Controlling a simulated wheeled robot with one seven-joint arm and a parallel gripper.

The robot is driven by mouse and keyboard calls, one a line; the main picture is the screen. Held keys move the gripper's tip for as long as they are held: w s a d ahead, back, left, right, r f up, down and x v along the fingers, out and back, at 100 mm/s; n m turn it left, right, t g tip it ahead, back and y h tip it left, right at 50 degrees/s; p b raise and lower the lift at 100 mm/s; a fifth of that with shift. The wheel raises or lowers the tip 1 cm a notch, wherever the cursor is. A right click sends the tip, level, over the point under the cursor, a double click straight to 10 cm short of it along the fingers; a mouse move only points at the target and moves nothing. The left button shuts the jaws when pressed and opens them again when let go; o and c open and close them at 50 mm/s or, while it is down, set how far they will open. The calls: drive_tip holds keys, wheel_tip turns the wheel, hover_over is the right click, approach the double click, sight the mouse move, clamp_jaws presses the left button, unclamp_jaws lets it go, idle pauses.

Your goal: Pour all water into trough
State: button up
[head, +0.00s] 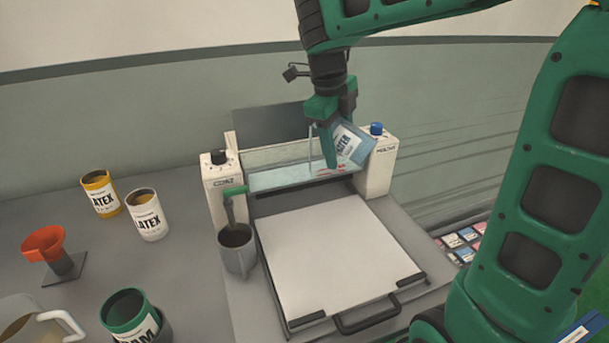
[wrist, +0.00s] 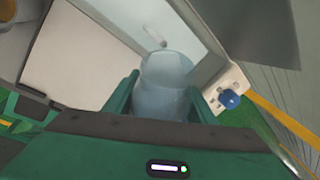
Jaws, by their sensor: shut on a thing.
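My gripper (head: 331,143) is shut on a pale blue water container (head: 352,146), marked with a label ending in "TER". The container is tilted with its mouth to the left, over the trough (head: 270,178). A thin stream shows at the mouth and falls into the trough. The trough lies between two white end blocks and has a pale blue surface inside. In the wrist view the container (wrist: 166,88) sits between my fingers, its mouth over the trough (wrist: 178,28). How much water is left in the container cannot be told.
A white board (head: 325,258) with a black handle lies in front of the trough. Yellow (head: 101,193) and white (head: 147,217) latex cans, an orange funnel (head: 45,243) and a green can (head: 130,315) stand further left.

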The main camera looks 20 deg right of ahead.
drive_tip(key=shift+s+d+g+h, duration=0.1)
drive_tip(key=shift+s+g+h, duration=0.05)
drive_tip(key=shift+g+h, duration=0.25)
idle(0.8)
drive_tip(key=shift+w+a+f+g+h, duration=0.25)
drive_tip(key=shift+g+h, duration=0.25)
drive_tip(key=shift+g, duration=0.1)
idle(1.9)
drive_tip(key=shift+s+d+r+n+g+h, duration=0.1)
drive_tip(key=shift+r+n+g+h, duration=0.2)
drive_tip(key=shift+g+h, duration=0.1)
idle(1.3)
drive_tip(key=shift+r+g, duration=0.3)
drive_tip(key=shift+r, duration=0.05)
idle(0.4)
drive_tip(key=shift+s+g+h, duration=0.1)
drive_tip(key=shift+g+h, duration=0.4)
drive_tip(key=shift+h, duration=0.1)
idle(1.3)
